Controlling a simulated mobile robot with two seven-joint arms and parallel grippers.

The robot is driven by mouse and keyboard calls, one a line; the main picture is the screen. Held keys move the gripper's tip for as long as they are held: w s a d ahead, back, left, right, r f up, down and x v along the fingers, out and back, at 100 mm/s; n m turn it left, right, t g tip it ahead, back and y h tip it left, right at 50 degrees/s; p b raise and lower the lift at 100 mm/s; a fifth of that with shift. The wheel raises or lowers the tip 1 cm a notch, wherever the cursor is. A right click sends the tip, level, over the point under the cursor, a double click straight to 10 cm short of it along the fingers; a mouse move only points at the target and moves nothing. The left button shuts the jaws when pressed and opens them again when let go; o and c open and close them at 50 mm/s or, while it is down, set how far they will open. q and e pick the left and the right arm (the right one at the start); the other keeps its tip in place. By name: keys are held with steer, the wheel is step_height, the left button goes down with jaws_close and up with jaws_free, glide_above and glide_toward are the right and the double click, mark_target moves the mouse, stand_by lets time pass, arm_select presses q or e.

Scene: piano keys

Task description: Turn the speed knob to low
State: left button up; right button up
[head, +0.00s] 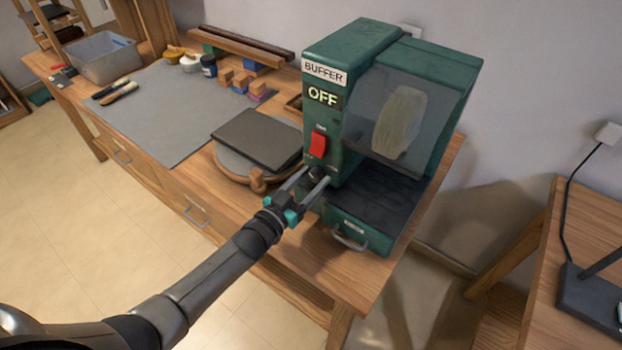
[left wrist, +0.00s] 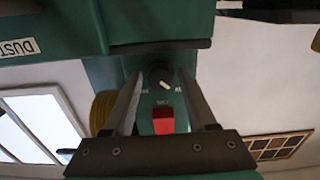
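The green buffer machine (head: 345,50) stands on the wooden bench and its display reads OFF. Its dark speed knob (head: 317,173) is low on the front, below the red switch (head: 318,143). In the left wrist view the knob (left wrist: 160,77) has a white pointer mark slanting toward the lower right; the small labels beside it are unreadable. The red switch (left wrist: 163,122) shows there too. My left gripper (head: 315,178) is open at the machine's front. In the left wrist view its fingertips (left wrist: 159,76) lie either side of the knob, with gaps showing. My right gripper is out of view.
A drawer with a metal handle (head: 350,238) juts from the machine's base, right of my gripper. A dark slab (head: 257,140) on a round wooden stand is close on the left. The grey mat (head: 180,112) beyond is mostly clear.

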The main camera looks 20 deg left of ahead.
arm_select(q)
steer(key=p+v, duration=0.1)
steer(key=v, duration=1.4)
steer(key=shift+p, duration=0.3)
